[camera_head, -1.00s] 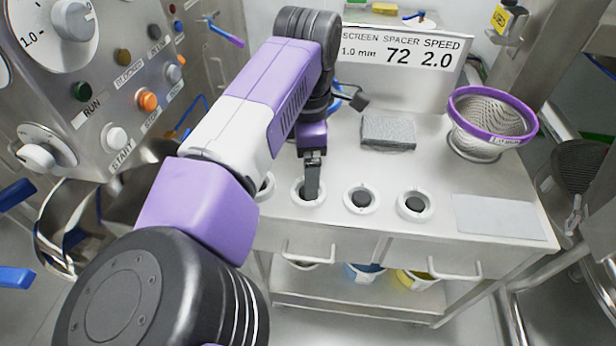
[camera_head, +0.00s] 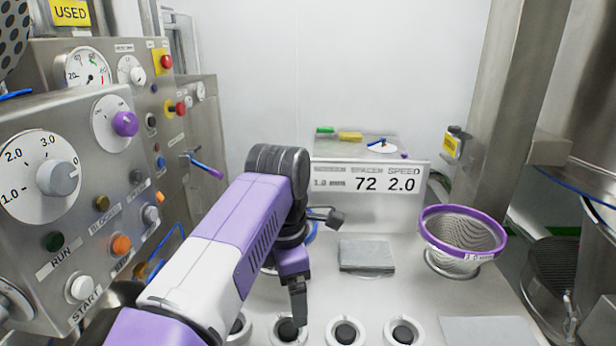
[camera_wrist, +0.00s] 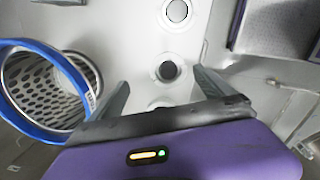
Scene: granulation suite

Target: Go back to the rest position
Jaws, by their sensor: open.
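My gripper (camera_head: 298,312) hangs over the cart top near a row of white ring holders with dark centres, close to the second holder (camera_head: 289,331). In the wrist view my gripper (camera_wrist: 162,88) has its two fingers apart, with nothing between them. A holder with a dark centre (camera_wrist: 168,71) shows beyond the gap between the fingers. Only one finger shows clearly in the head view, and I cannot tell there how high it is above the holder.
A purple-rimmed screen (camera_head: 462,232) stands at the right of the cart, and a grey pad (camera_head: 366,255) lies behind the holders. A sign (camera_head: 370,184) stands at the back. A control panel (camera_head: 75,190) is close on the left. A blue-rimmed perforated screen (camera_wrist: 42,92) shows in the wrist view.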

